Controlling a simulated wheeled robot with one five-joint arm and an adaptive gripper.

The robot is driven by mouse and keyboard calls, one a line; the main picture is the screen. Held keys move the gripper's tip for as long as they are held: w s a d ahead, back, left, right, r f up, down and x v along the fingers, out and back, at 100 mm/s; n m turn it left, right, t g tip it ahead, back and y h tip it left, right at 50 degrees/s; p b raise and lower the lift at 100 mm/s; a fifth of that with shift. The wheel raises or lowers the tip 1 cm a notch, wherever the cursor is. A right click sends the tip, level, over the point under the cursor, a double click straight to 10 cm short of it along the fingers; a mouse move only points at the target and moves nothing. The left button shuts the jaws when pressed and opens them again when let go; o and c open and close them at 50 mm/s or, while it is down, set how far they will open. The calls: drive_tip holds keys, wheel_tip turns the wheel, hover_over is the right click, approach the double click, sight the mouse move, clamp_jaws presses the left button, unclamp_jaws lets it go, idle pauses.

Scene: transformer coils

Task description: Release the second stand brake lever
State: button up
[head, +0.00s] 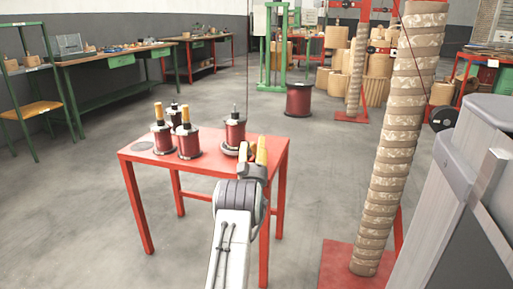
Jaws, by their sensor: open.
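A red table (209,168) stands in front of me with several small stands bearing dark red spools. Two front-left spools, the left one (162,138) and the middle one (188,143), have upright orange-yellow pieces on top. Another, partly hidden, stands behind them. The right spool (235,132) has a thin upright rod and a grey base. My gripper (253,151), with yellow fingertips, is open and empty at the table's right side, near and partly in front of the right spool's base. I cannot make out which part is the second stand's brake lever.
A grey disc (144,146) lies at the table's left. A tall wrapped column (400,130) stands close on the right on a red base (350,268). A larger spool (299,99) and a green frame (271,50) stand behind. The floor left of the table is clear.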

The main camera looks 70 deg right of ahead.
drive_tip(key=v, duration=1.2)
idle(0.9)
